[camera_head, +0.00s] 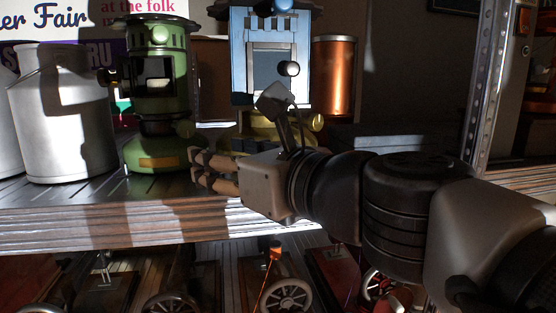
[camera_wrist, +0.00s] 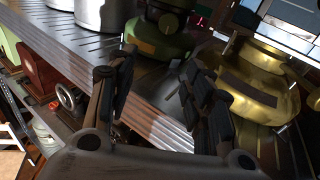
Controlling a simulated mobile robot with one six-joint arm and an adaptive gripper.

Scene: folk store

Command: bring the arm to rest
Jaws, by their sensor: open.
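My gripper (camera_head: 196,172) is at the front edge of the upper shelf in the head view, with its fingers pointing left. It is just right of the green lantern's base and in front of the blue and brass lantern. In the wrist view my gripper (camera_wrist: 155,95) shows its two dark fingers spread apart, with nothing between them but the shelf edge behind. My arm reaches in from the right of the head view.
The upper shelf (camera_head: 120,236) holds a grey metal can (camera_head: 65,125), a green lantern (camera_head: 155,155), a blue lantern (camera_head: 240,50) with a brass base (camera_wrist: 258,90), and a copper canister (camera_head: 334,75). Wheeled objects (camera_head: 288,296) fill the level below. A metal post (camera_head: 482,85) stands right.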

